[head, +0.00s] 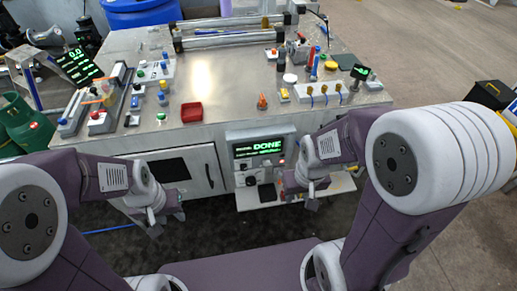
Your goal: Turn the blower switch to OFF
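A control panel (238,134) is set in the front of the metal table. Its screen (258,147) reads "DONE" in green above a smaller line that I cannot read clearly. Below the screen are small dark controls (250,180) and a red light or button (282,162). I cannot tell which control is the blower switch or how it is set. My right gripper (302,196) hangs just right of the panel, with its fingers apart and nothing seen between them. My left gripper (167,218) hangs lower left, in front of the cabinet door, its fingers apart and empty.
The metal table (225,80) carries a red tray (192,112), an orange cone (262,101), cylinders, rails and several small button boxes. A cabinet door (170,168) is left of the panel. Green tanks (25,125) stand at far left.

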